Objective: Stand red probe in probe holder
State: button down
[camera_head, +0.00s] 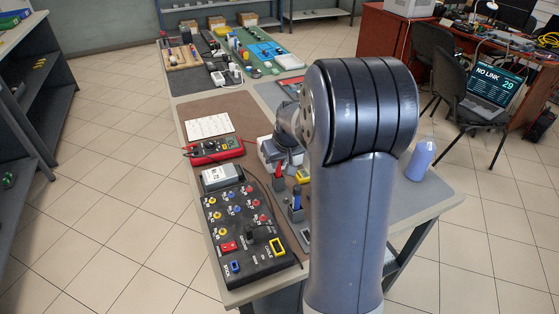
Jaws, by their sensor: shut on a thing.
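My gripper (283,157) is at the middle of the bench, partly hidden by my own arm. It is shut on the red probe (279,171), which hangs roughly upright below the fingers. The probe's dark lower end (279,184) is above the bench; I cannot tell how high. A small grey holder (296,213), which looks like the probe holder, stands in front and to the right of the probe, with a blue item (297,202) upright in it. The red probe is apart from the holder. My arm hides the area right of the holder.
A black panel (242,258) with coloured sockets fills the bench front left. Behind it are a red multimeter (214,151) and a white sheet (208,126). A yellow item (302,176) lies near the gripper. A purple bottle (421,160) stands at the right edge.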

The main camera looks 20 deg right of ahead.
jog(key=shift+f, duration=0.2)
jog(key=shift+f+b, duration=1.05)
jog(key=c, duration=1)
grip_release()
jog(key=shift+r, duration=0.1)
jog(key=shift+w+r+p+v, duration=0.1)
jog(key=shift+w+p+v, duration=0.1)
jog(key=shift+p+v, duration=0.9)
jog(key=shift+w+r+p+v, duration=0.15)
jog(key=shift+p+v, duration=0.45)
jog(key=shift+v, duration=0.9)
jog(key=shift+w+p+v, duration=0.2)
jog(key=shift+p+v, duration=0.65)
jog(key=shift+v, duration=0.4)
jog(key=shift+f, duration=0.1)
